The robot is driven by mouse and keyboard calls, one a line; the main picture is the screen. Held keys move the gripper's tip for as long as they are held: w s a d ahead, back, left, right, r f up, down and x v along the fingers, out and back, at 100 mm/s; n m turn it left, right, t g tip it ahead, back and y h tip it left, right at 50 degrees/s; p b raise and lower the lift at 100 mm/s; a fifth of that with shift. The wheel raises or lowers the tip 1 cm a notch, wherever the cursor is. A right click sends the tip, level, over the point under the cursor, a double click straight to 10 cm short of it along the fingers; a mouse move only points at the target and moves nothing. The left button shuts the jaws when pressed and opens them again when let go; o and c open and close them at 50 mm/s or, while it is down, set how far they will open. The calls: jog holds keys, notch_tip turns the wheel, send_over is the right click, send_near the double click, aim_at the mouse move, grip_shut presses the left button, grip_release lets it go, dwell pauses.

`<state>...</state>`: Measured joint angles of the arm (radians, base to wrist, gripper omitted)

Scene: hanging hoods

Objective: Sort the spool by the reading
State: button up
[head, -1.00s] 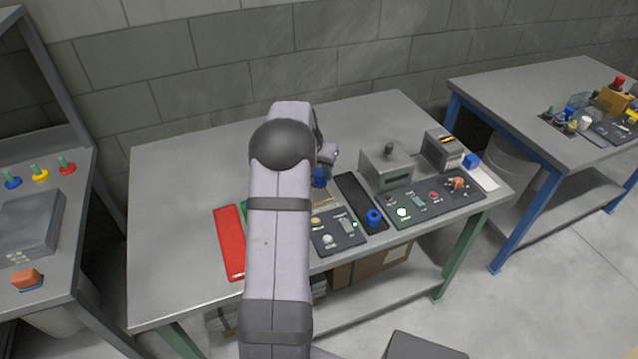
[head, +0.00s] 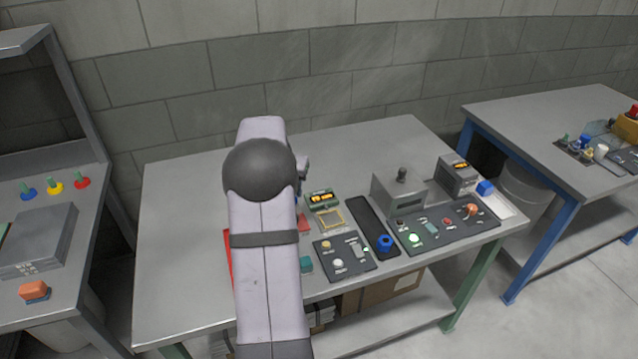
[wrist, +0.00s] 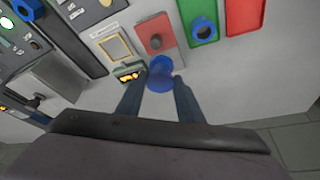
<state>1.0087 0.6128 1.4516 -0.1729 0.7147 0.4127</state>
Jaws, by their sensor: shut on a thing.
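My gripper (wrist: 160,80) is shut on a blue spool (wrist: 161,69), seen between its two fingers in the wrist view. Behind the spool is a red pad with a grey knob (wrist: 152,36). The display (wrist: 128,72) beside it shows lit amber characters, too small to read; it also shows in the head view (head: 322,198). A yellow-framed plate (head: 332,219) lies by it. The green tray (wrist: 212,34) holds another blue spool (wrist: 203,27), and the red tray (wrist: 243,12) looks empty. In the head view my arm hides the held spool.
A dark strip tray (head: 365,215) holds a blue spool (head: 384,242). Button panels (head: 345,258), a grey lever box (head: 400,195) and a second display box (head: 457,175) crowd the right side. The table's left part (head: 185,220) is clear.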

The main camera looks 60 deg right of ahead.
jog(key=w+a+f+n+t+y, duration=0.1)
jog(key=w+a+n, duration=0.2)
jog(key=w+a, duration=0.55)
jog(key=w+a+n+t, duration=0.1)
jog(key=w+a+n, duration=0.3)
jog(key=a, duration=0.7)
jog(key=w+a+f+n+t+y+p, duration=0.15)
jog(key=a+n, duration=0.45)
jog(key=a, duration=1.6)
jog(key=s+d+m+p, duration=0.2)
jog(key=s+d+p, duration=0.3)
jog(key=d, duration=0.4)
jog(key=s+d+m+g+h+p, duration=0.1)
jog(key=s+d+m+p, duration=0.2)
jog(key=d, duration=0.6)
jog(key=s+d+m+h+p, duration=0.1)
jog(key=s+d+m+p, duration=0.2)
jog(key=s+d+p, duration=0.4)
jog(key=d+p, duration=0.1)
jog(key=d, duration=0.2)
jog(key=shift+s+r+g, duration=0.35)
notch_tip(320, 180, down, 7)
jog(key=b, duration=0.6)
jog(key=shift+r+b, duration=0.15)
jog(key=shift+b, duration=0.2)
